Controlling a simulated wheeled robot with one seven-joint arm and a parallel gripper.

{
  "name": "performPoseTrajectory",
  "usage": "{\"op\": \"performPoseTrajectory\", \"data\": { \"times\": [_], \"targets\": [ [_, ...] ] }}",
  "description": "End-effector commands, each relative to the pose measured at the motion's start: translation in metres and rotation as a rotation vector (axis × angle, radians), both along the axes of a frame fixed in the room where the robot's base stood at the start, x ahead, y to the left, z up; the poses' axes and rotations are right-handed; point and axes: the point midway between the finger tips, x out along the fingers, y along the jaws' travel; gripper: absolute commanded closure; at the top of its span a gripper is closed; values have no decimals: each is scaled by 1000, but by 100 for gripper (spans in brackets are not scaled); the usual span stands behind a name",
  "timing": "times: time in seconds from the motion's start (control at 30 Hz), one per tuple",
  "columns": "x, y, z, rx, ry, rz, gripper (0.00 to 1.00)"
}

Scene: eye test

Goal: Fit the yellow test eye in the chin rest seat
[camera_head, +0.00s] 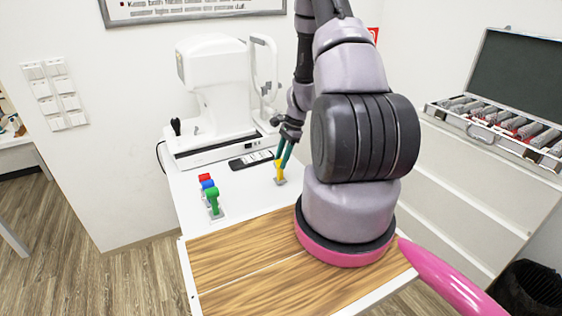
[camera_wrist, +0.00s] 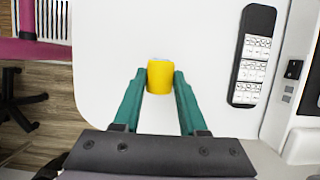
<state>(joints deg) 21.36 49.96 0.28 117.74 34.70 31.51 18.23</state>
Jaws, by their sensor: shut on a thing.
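The yellow test eye (camera_head: 279,167) is upright over the white table, right of the eye instrument's front. My gripper (camera_head: 282,158) reaches down to it with teal fingers. In the wrist view the yellow test eye (camera_wrist: 160,76) sits between the fingertips of my gripper (camera_wrist: 161,82), which is shut on it. A small grey piece (camera_head: 280,181) shows right under the yellow eye; I cannot tell whether the eye touches it. The chin rest frame (camera_head: 265,62) stands on the right side of the white eye instrument (camera_head: 212,85). Its seat is not clearly visible.
Red (camera_head: 204,177), blue (camera_head: 208,185) and green (camera_head: 213,198) test eyes stand left on the table. A dark remote-like panel (camera_head: 251,161) lies by the instrument base. The wooden table part (camera_head: 230,256) in front is clear. An open lens case (camera_head: 500,120) is at right.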

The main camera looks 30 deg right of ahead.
Motion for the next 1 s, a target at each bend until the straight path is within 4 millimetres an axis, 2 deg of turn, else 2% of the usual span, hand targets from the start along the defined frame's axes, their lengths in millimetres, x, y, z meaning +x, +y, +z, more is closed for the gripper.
{"op": "performPoseTrajectory", "data": {
  "times": [0.07,0.4,0.43,0.47,0.5,0.83,1.0],
  "targets": [
    [0,0,-7,1,-1,-1,90],
    [0,0,-10,0,-1,1,90],
    [0,0,-9,-1,-1,1,47],
    [0,0,-9,-1,-2,2,36],
    [0,0,-9,0,-1,1,29],
    [0,0,-7,0,-2,2,29],
    [2,-7,12,-2,-5,1,29]
  ]
}}
